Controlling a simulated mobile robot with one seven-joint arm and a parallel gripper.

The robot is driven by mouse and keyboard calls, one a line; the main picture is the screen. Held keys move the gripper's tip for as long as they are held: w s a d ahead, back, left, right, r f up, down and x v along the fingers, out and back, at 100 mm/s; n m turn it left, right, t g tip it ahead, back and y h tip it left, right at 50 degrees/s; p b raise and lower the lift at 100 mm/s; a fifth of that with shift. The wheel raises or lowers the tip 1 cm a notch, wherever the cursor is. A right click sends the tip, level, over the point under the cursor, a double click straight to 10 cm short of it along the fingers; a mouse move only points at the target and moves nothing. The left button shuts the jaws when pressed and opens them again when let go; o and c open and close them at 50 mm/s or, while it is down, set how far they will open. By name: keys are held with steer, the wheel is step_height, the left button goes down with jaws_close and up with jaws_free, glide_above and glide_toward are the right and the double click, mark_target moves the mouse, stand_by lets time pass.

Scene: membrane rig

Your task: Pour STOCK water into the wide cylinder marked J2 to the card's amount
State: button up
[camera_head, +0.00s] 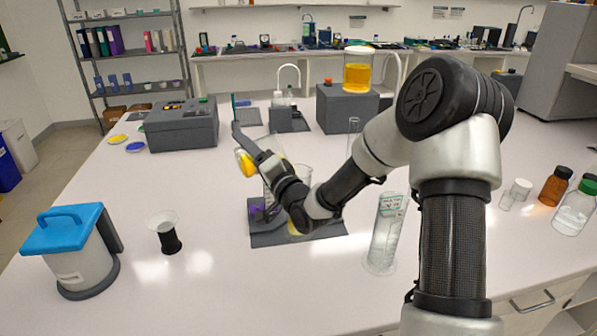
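My arm reaches in from the right, and my gripper (240,142) is at its far end, left of centre above the bench. The fingers are small and seen from behind, so their opening is unclear. A yellow object (246,163) shows right beside the gripper; I cannot tell whether it is held. A clear cylinder (382,245) with a pale label stands upright at front centre-right; the label is too small to read. Clear glassware (303,173) stands on a dark grey base (268,238), partly hidden by my wrist. I cannot identify the J2 mark, the STOCK vessel or the card.
A jar of yellow liquid (358,72) stands on a grey block (346,108) at the back. A blue-lidded container (78,255) and a black-based funnel-like piece (166,235) stand front left. Bottles (555,186) stand at right. The bench between is partly clear.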

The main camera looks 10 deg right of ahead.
steer(key=shift+d+r, duration=0.15)
steer(key=shift+r, duration=0.2)
